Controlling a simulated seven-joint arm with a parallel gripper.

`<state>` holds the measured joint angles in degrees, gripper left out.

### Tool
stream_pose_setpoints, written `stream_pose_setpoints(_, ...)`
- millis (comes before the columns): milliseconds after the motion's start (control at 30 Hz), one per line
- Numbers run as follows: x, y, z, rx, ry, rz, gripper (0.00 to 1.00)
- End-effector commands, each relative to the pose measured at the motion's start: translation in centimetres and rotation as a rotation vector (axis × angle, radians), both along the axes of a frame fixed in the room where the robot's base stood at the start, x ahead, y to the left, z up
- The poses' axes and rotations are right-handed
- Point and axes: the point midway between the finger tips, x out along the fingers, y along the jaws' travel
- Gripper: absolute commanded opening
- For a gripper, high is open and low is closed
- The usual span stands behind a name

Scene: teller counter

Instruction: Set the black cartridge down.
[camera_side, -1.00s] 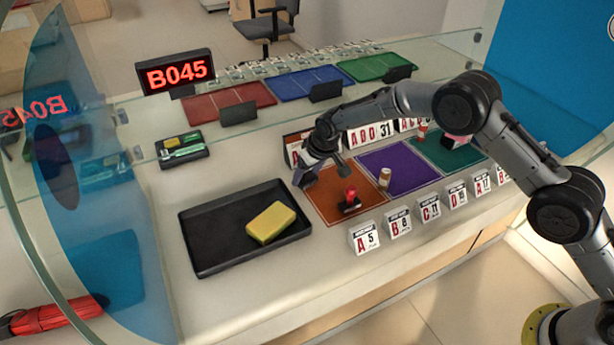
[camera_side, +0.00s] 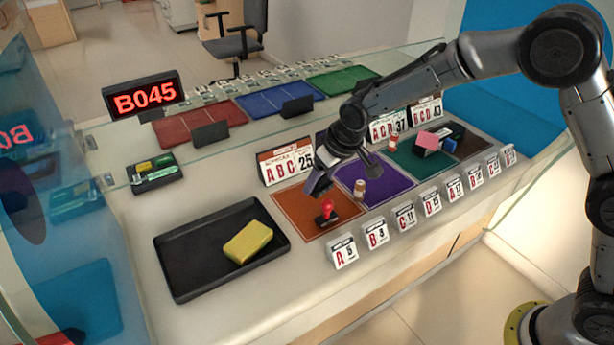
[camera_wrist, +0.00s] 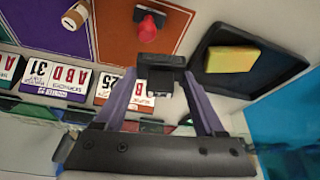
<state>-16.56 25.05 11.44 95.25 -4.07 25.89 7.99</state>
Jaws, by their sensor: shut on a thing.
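In the wrist view, the black cartridge (camera_wrist: 160,66) is held between the fingertips of my gripper (camera_wrist: 162,78). In the side view, my gripper (camera_side: 318,188) hangs over the orange mat (camera_side: 290,208), just behind a red-handled stamp (camera_side: 326,208). The cartridge cannot be made out clearly in that view. The stamp, with a dark base, also shows beyond the cartridge in the wrist view (camera_wrist: 148,28). The gap between cartridge and mat is hard to judge.
A black tray (camera_side: 178,272) with a yellow sponge (camera_side: 248,241) lies left of the orange mat. Numbered cards (camera_side: 342,252) line the front edge; taller cards (camera_side: 287,166) stand behind. A glass screen rises at the back.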

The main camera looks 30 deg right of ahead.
Motion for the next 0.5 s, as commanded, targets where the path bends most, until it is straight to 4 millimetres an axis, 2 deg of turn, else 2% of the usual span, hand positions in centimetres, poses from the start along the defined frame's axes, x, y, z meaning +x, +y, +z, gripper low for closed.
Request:
stream_pose_setpoints(167, -1.1, -1.3, 0.2, -0.002, 0.004, -0.016, 0.17)
stream_pose_setpoints(400, -1.5, -8.3, 0.4, -0.002, 0.005, -0.147, 0.17)
stream_pose_setpoints(500, -1.6, -10.3, 0.6, 0.0, 0.002, -0.186, 0.17)
